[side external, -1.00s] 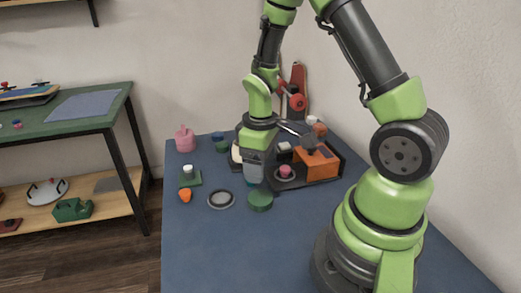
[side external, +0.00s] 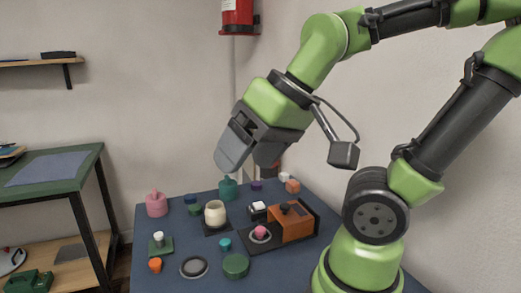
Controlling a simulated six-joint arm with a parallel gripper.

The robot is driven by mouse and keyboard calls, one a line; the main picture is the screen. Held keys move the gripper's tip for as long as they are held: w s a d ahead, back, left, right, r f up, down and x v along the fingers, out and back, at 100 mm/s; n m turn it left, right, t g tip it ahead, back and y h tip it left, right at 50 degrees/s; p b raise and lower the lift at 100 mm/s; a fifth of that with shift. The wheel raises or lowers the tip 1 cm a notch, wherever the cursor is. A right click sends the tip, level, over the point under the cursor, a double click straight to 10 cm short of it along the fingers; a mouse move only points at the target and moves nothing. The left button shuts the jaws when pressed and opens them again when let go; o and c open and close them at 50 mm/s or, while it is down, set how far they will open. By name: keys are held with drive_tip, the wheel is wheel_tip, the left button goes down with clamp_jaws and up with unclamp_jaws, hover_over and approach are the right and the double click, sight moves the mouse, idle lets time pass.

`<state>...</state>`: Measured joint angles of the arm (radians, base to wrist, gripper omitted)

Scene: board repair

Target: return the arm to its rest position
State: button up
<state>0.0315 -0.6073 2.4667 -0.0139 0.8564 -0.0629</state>
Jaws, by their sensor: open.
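My gripper (side external: 250,158) hangs in the air above the back of the blue table (side external: 205,290), its jaws pointing down and a little left. The jaws are apart and nothing shows between them. My arm is raised and bent, with its base at the right of the table. The gripper is clear of the items on the table; a cream jar (side external: 215,215) and a teal bottle (side external: 228,188) stand below it in the picture.
A dark tray holds an orange-brown box (side external: 291,223). A pink bottle (side external: 156,206), a green round piece (side external: 236,266), a grey ring (side external: 194,267) and an orange cap (side external: 155,265) stand around. A fire extinguisher (side external: 237,17) hangs behind. The air left of my gripper is free.

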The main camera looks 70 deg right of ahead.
drive_tip(key=shift+s+a+r+t+y, duration=0.15)
drive_tip(key=shift+s+a+r+t, duration=0.1)
drive_tip(key=shift+s, duration=0.25)
drive_tip(key=shift+s+a+r+t+y, duration=0.15)
drive_tip(key=shift+s+a+r, duration=0.1)
drive_tip(key=shift+s, duration=0.2)
